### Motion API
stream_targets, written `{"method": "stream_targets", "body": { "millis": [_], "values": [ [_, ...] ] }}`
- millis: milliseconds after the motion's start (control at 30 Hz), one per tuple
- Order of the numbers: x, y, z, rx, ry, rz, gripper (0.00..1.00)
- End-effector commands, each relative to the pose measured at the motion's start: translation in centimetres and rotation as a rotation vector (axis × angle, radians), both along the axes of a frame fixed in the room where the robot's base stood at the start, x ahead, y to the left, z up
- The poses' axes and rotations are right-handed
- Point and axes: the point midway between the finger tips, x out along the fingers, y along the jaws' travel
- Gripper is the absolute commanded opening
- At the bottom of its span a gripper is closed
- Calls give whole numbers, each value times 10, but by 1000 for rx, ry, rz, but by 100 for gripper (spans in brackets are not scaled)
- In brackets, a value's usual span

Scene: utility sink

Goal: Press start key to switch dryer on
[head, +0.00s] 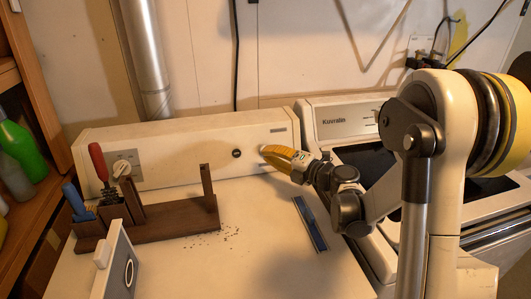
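The dryer's white control panel (185,140) runs along the back of its white top (260,212). A small round dark key (237,153) sits on the panel face, right of its middle; I cannot read any label on it. A white dial (121,168) is at the panel's left end. My gripper (264,151), with yellow fingers, reaches in from the right and points left at the panel. Its tips are close to the right of the dark key in the picture, with the key uncovered. The fingers overlap, so their gap is unclear, and contact with the panel cannot be told.
A brown wooden rack (175,222) with upright posts, a red-handled tool (98,162) and a blue-handled tool (74,198) stands on the left. A blue bar-like object (310,224) lies at right. A second machine (343,118) adjoins on the right. Dark crumbs are scattered near the rack.

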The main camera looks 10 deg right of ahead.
Motion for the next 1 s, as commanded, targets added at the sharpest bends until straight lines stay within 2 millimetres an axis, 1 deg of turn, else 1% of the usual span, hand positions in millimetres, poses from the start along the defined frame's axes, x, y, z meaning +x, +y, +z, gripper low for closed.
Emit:
{"method": "stream_targets", "body": {
  "millis": [33,200,400,1000],
  "values": [
    [7,0,-4,0,0,1,0],
    [25,1,-11,0,0,1,0],
    [37,1,-15,0,0,1,0],
    [39,0,-15,0,0,0,0]
  ]
}}
